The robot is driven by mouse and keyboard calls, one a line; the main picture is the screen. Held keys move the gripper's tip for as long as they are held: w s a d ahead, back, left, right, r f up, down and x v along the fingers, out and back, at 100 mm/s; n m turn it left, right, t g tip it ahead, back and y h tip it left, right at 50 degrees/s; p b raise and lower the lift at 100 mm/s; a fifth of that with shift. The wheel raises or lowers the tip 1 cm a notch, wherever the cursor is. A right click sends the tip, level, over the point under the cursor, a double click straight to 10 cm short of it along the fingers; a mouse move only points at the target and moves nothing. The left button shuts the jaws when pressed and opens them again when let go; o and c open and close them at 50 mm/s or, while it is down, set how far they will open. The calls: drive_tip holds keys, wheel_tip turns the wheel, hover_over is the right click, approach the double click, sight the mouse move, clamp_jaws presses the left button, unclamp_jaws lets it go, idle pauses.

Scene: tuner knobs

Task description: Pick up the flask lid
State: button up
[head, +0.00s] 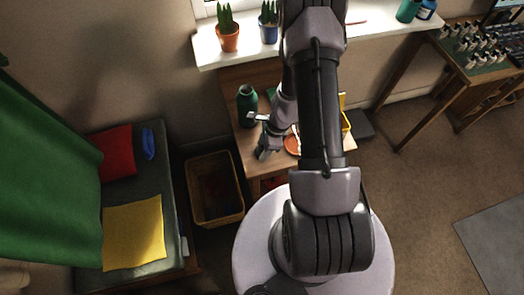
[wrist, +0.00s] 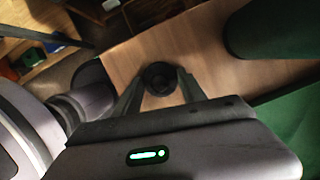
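The flask lid (wrist: 159,78) is a small, dark, round piece on the wooden table, seen between my fingertips in the wrist view. My gripper (wrist: 160,82) is open, with one finger on each side of the lid. I cannot tell whether either finger touches it. In the head view my gripper (head: 263,152) is low over the left part of the table, and the lid cannot be made out there. The green flask (head: 246,106) stands upright on the table behind my gripper. It also shows in the wrist view (wrist: 268,30) at the upper right.
The wooden table (head: 250,76) also holds an orange dish (head: 292,145), partly hidden by my arm. A wicker basket (head: 214,190) stands on the floor to the left. The windowsill (head: 208,52) behind holds potted cacti (head: 228,38). A bed with cushions is farther left.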

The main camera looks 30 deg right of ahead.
drive_tip(key=c, duration=0.4)
drive_tip(key=shift+o, duration=0.2)
drive_tip(key=shift+r, duration=0.1)
